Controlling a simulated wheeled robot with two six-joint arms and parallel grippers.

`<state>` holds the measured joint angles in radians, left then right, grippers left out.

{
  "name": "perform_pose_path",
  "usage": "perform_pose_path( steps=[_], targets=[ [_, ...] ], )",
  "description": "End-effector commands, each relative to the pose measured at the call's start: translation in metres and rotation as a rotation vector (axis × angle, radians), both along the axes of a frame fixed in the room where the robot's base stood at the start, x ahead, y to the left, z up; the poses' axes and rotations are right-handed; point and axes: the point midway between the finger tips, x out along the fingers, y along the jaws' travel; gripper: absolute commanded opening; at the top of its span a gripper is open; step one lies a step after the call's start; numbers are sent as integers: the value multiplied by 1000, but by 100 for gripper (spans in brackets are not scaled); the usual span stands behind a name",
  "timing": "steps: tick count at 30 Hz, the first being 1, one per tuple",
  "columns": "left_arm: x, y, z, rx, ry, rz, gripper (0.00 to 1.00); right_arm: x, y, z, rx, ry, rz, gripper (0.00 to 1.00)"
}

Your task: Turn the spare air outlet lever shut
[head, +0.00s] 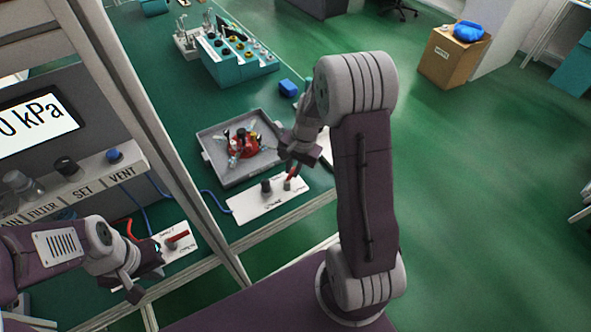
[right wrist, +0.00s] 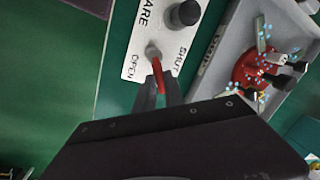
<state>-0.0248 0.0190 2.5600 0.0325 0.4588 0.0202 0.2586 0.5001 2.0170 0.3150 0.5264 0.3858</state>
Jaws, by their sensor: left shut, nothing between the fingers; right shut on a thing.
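The spare air outlet's red lever (head: 291,174) stands on a white plate (head: 250,208) at the bench's front edge. My right gripper (head: 287,165) is over the plate. In the right wrist view the fingers (right wrist: 158,93) are shut on the red lever (right wrist: 158,74), hiding its end. The lever runs from its grey pivot (right wrist: 153,52) toward the gripper, between the OPEN (right wrist: 134,66) and SHUT (right wrist: 181,62) markings. My left gripper (head: 138,286) is shut and empty at lower left, below another plate with a red lever (head: 178,238).
A black knob (head: 266,186) stands beside the spare lever. A grey tray (head: 222,178) with a red device (head: 243,144) lies just behind the plate. A frame post (head: 185,165) stands between the arms. A pressure panel (head: 40,120) is at left. A blue hose (head: 211,201) reaches the plate.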

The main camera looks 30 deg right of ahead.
Motion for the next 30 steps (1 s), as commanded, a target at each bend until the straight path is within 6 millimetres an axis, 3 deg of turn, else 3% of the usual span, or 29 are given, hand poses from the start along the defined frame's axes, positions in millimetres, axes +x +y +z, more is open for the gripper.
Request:
perform_pose_path(
  steps=[18, 30],
  targets=[
    [0, 0, 14, 0, 0, 0, 0, 14, 15, 1, 0, 1, 583, 0],
    [0, 0, 23, 0, 0, 0, 0, 17, 24, 1, 0, 0, 876, 0]
  ],
)
